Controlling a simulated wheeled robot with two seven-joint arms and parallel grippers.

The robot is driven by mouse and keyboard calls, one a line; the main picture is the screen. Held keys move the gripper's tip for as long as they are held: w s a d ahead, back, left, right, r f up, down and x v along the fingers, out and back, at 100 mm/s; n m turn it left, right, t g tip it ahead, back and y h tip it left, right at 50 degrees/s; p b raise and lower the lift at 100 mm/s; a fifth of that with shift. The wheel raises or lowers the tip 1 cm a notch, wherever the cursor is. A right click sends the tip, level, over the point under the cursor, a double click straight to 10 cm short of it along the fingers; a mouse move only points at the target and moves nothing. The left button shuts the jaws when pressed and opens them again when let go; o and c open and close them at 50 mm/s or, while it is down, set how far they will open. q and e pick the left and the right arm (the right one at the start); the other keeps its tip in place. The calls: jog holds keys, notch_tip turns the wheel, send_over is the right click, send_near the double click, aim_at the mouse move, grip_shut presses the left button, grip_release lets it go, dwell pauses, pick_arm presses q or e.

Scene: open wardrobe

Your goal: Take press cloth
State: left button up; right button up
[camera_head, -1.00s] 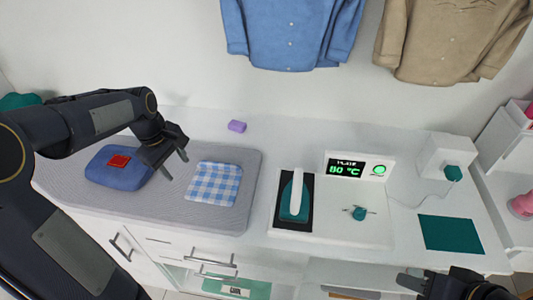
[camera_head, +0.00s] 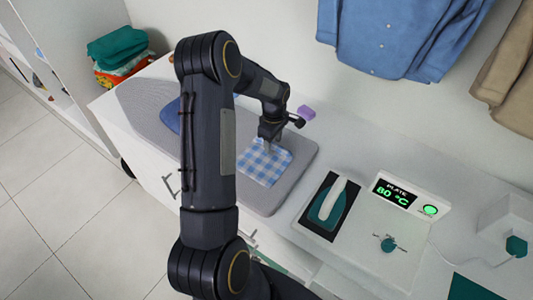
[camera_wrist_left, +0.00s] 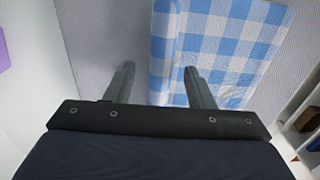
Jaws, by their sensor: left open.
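The press cloth (camera_head: 263,164) is a blue-and-white checked cloth lying folded on the grey ironing pad (camera_head: 297,183). My left gripper (camera_head: 270,146) is open above the cloth's far-left edge. In the left wrist view the gripper (camera_wrist_left: 158,84) has its fingers apart; the right finger overlaps the checked cloth (camera_wrist_left: 215,50) and the left finger is over the bare pad (camera_wrist_left: 110,50). Nothing is between the fingers except part of the cloth's edge seen below. My right gripper is not in view now.
A teal iron (camera_head: 328,203) stands on its dark rest right of the pad, beside a plate display (camera_head: 394,195). A purple block (camera_head: 306,112) sits behind the pad. Folded blue fabric (camera_head: 171,116) is partly hidden by my left arm. Stacked clothes (camera_head: 118,50) are at the back left.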

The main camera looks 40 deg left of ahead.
pick_arm(q)
jog(key=shift+f, duration=0.3)
grip_shut()
dwell(0.3)
